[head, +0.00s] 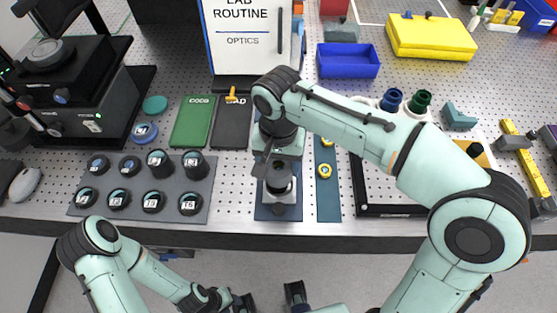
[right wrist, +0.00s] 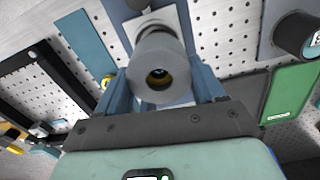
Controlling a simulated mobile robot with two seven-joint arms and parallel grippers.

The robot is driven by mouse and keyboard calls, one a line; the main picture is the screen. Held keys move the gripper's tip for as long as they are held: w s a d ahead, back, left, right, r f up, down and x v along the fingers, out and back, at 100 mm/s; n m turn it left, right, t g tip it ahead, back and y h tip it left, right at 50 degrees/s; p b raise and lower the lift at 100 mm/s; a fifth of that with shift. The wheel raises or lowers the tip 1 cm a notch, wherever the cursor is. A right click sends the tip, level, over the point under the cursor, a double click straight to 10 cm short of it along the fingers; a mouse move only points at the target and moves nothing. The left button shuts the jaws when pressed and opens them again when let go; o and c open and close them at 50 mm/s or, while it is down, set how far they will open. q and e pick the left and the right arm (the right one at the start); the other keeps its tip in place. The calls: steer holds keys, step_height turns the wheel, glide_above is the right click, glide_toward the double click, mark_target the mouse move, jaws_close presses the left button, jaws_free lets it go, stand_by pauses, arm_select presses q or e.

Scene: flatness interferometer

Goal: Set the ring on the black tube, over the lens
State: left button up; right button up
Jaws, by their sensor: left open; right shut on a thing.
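The dark tube (right wrist: 160,52) stands in the right wrist view with its mouth toward the camera. A gold-coloured rim shows inside the mouth; I cannot tell a lens there. My right gripper (right wrist: 158,88) has its blue-grey fingers on either side of the tube and is shut on it. In the head view, my right gripper (head: 277,180) is over the white block on the blue base (head: 278,213) and partly hides the tube. Two gold rings, one of them here (head: 324,171), lie on the blue strip (head: 328,203). My left gripper (head: 268,302) is open and low, in front of the bench, partly cut off.
A grey mat (head: 138,206) with several dark labelled cylinders lies at left. Green (head: 192,122) and black (head: 231,135) pads are behind. A black frame (head: 390,211) is at right. A blue bin (head: 348,60) and yellow case (head: 430,37) stand at the back.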

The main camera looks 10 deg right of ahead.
steer(key=o, duration=1.1)
arm_select(q)
steer(key=r+p, duration=0.1)
steer(key=w+r+p, duration=0.2)
steer(key=r, duration=0.1)
arm_select(e)
step_height(320, 180, up, 13)
steer(key=shift+r, duration=0.2)
arm_select(q)
steer(key=shift+s+f, duration=0.1)
